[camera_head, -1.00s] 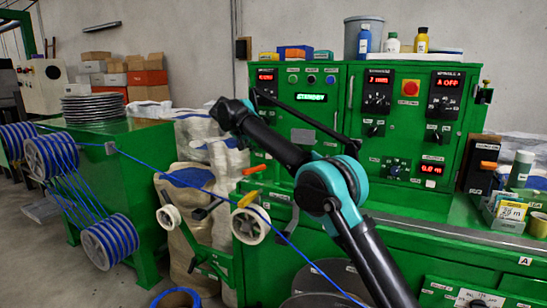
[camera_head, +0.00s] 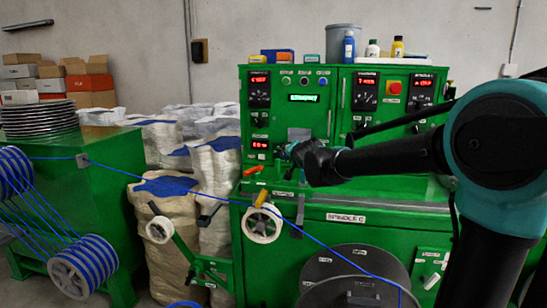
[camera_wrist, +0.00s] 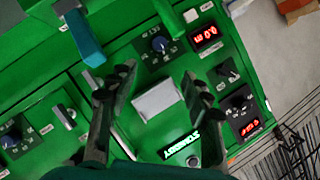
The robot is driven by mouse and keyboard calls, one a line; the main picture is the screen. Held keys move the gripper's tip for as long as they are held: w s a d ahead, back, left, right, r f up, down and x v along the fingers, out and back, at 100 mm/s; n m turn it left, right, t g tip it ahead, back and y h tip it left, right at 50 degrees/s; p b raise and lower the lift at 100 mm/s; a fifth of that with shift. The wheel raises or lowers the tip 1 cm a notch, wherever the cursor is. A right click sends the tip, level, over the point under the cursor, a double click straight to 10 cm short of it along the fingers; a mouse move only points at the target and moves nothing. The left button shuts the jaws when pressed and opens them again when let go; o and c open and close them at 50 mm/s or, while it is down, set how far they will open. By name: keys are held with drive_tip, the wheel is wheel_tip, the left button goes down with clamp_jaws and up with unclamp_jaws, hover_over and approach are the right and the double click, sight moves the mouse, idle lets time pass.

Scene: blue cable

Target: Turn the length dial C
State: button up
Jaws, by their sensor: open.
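In the wrist view a dial with a dark blue knob (camera_wrist: 160,45) sits on the green panel beside a red display (camera_wrist: 207,37). Its lettering is too small to read, so I cannot confirm it is length dial C. My gripper (camera_wrist: 160,72) is open and empty, its two dark fingers spread, with the knob beyond the tips and apart from them. In the head view my gripper (camera_head: 291,150) is in front of the panel, just right of the lower-left red display (camera_head: 259,145). My gripper and arm hide the panel there.
A pale plate (camera_wrist: 157,97) shows between the fingers. A blue and grey bar (camera_wrist: 85,40) sticks out nearby. In the head view, a blue cable (camera_head: 225,185) runs past a white pulley (camera_head: 262,223) below the gripper. Several bottles (camera_head: 372,48) stand on the cabinet.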

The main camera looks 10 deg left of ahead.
sight(284, 154)
drive_tip(key=x, duration=1.6)
drive_tip(key=shift+d, duration=0.1)
clamp_jaws()
